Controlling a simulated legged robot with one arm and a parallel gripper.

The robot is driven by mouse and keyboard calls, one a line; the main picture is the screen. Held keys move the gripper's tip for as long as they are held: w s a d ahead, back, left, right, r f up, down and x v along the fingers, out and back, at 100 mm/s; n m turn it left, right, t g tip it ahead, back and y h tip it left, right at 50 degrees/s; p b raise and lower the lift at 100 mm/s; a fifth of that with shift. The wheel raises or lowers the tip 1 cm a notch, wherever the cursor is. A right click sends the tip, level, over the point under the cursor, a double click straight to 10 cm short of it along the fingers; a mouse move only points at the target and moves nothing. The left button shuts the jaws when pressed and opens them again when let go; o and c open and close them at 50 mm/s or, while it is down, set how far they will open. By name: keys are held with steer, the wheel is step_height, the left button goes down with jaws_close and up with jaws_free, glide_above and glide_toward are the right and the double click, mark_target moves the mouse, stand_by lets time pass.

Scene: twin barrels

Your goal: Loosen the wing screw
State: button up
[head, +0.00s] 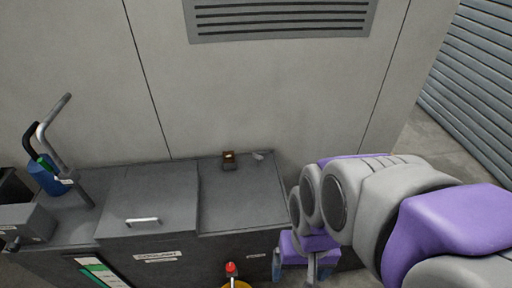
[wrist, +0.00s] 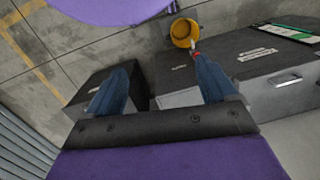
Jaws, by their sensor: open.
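A small grey piece (head: 258,156) stands on the right part of the dark cabinet top in the head view. It may be the wing screw, but it is too small to be sure. My gripper (head: 305,274) is open and empty in front of the cabinet's right end, apart from that piece. Its two blue fingers are spread wide in the wrist view (wrist: 162,65). I cannot make out a wing screw in the wrist view.
The dark cabinet (head: 240,206) has a lidded section with a handle (head: 142,220). A small brown block (head: 229,162) sits on top. A red knob (head: 231,267) is at the front, above a yellow round thing (head: 237,284). Bent pipes (head: 50,142) and a blue container (head: 45,176) stand left.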

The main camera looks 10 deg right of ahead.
steer(key=w+a+f+m+t+y, duration=0.15)
steer(key=w+a+m, duration=0.35)
steer(key=w, duration=0.7)
steer(key=w+a+f+m+t+b, duration=0.1)
steer(key=w+a+m+t, duration=0.3)
steer(key=w, duration=0.7)
steer(key=w+a+f+m+t+y, duration=0.15)
steer(key=w+a+m, duration=0.4)
steer(key=w, duration=0.65)
steer(key=w+f+m+t+h+b, duration=0.1)
steer(key=w+f+m+t+h, duration=0.4)
steer(key=w+m, duration=0.7)
steer(key=m+h+b, duration=0.1)
steer(key=m+h, duration=0.6)
steer(key=m, duration=0.8)
glide_toward(257, 156)
steer(key=b+x, duration=0.3)
steer(key=x, duration=0.5)
steer(key=shift+w+d, duration=0.2)
steer(key=shift+d, duration=0.15)
steer(key=shift+w+d+f+y+b, duration=0.25)
steer(key=shift+w+y+b, duration=0.05)
steer(key=shift+w, duration=0.1)
steer(key=shift+w+d, duration=0.15)
steer(key=shift+w, duration=0.15)
